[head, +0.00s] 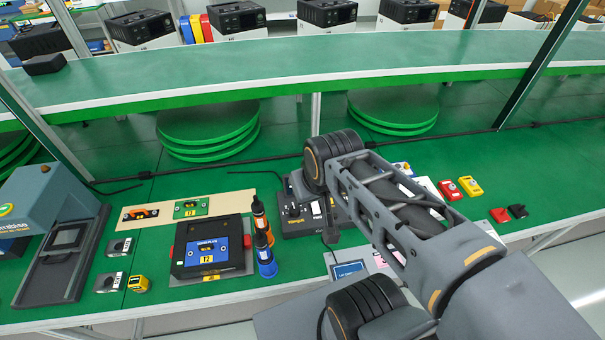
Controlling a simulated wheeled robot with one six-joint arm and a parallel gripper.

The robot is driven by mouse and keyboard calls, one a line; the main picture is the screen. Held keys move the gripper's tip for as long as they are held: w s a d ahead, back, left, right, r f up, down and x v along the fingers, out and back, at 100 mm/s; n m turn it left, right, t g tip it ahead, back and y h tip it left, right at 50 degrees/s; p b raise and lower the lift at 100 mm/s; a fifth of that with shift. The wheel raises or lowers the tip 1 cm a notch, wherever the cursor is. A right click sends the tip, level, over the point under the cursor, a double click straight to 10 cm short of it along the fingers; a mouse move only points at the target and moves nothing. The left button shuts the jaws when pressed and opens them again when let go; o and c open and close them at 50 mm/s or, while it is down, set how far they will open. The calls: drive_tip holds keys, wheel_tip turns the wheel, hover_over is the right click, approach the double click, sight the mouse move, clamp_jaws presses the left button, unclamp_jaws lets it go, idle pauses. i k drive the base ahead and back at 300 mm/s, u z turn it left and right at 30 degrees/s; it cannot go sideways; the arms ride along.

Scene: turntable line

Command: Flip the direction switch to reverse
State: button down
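A dark control box (294,222) with small knobs or switches and a yellow label sits on the green bench, left of my arm. My arm covers its right side. I cannot make out which control is the direction switch or how it is set. A dark part at the box's right side (331,234) looks like the end of my gripper, but the arm link hides most of it. I cannot tell whether its fingers are open or touching the box.
Left of the box stand two bottles with orange and blue parts (265,255) and a black unit labelled T2 (208,248). Red and yellow small boxes (469,186) lie to the right. A raised green shelf (300,65) runs behind.

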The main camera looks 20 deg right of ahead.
sight(315, 207)
drive_tip(key=z, duration=1.7)
drive_tip(key=k, duration=0.75)
drive_tip(key=u, duration=1.6)
drive_tip(key=i, duration=0.5)
